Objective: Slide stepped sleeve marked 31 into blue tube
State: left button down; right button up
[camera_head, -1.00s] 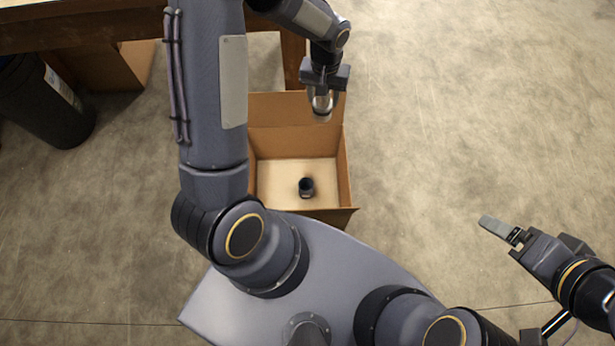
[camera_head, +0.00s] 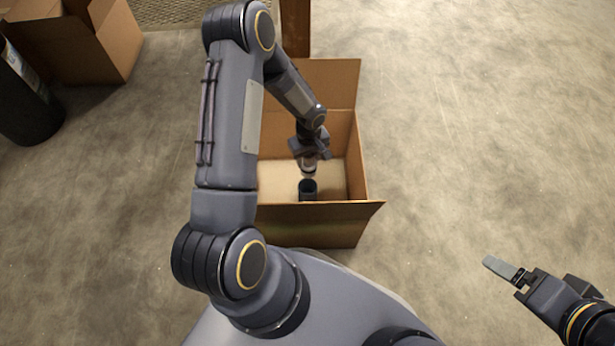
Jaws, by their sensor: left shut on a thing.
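The blue tube (camera_head: 308,188) stands upright on the floor of the open cardboard box, its dark open mouth facing up. My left gripper (camera_head: 308,158) is inside the box opening, shut on the pale stepped sleeve (camera_head: 308,166). The sleeve is just above and slightly behind the tube's mouth; I cannot tell whether they touch. The number on the sleeve is too small to read. My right gripper (camera_head: 505,268) is out to the right, away from the box, and I cannot tell whether its fingers are apart.
The cardboard box (camera_head: 310,222) has walls and raised flaps around the tube. Another cardboard box (camera_head: 85,40) and a dark bin (camera_head: 25,105) stand at the upper left. The concrete floor to the right is clear.

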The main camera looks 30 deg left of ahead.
aim_at(308, 174)
pick_arm(q)
jog(key=shift+n, duration=0.4)
notch_tip(308, 174, down, 4)
jog(key=shift+s+a+f+b, duration=0.1)
jog(key=shift+a+b, duration=0.05)
jog(key=shift+b, duration=0.65)
jog(key=shift+f+b, duration=1.4)
jog(key=shift+f, duration=0.9)
pick_arm(e)
jog(key=shift+f, duration=2.85)
jog(key=shift+f, duration=0.15)
pick_arm(q)
jog(key=shift+f+b, duration=0.2)
jog(key=shift+b, duration=0.35)
pick_arm(e)
jog(key=shift+f, duration=0.4)
pick_arm(q)
jog(key=shift+f, duration=0.15)
jog(key=shift+f+b, duration=0.3)
jog(key=shift+f, duration=0.9)
pick_arm(e)
jog(key=shift+f, duration=0.3)
pick_arm(q)
jog(key=shift+f, duration=0.15)
jog(key=shift+f, duration=1.05)
